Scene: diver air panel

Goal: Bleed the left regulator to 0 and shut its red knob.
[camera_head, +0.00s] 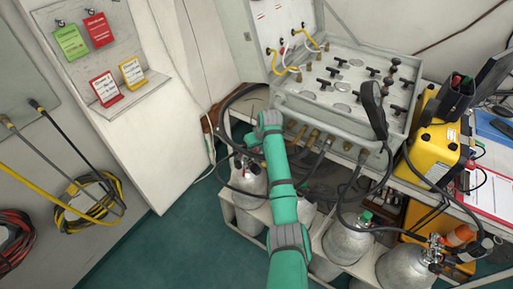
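The grey air panel (338,88) lies open on the bench, with several black T-handles and gauge-like discs on its face. I cannot make out a red knob or the left regulator's reading at this size. My green arm reaches up from the bottom, and its grey end (269,121) is at the panel's front left corner. The fingers of my gripper cannot be made out there. The arm hides part of the panel's left front and the fittings below. A cylinder (250,180) with a dark valve stands just left of my arm.
More cylinders (348,240) with hoses stand under the bench at right. A yellow case (433,140) is right of the panel. A black handset-like item (374,108) stands over the panel's front right. Green floor (180,235) is clear.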

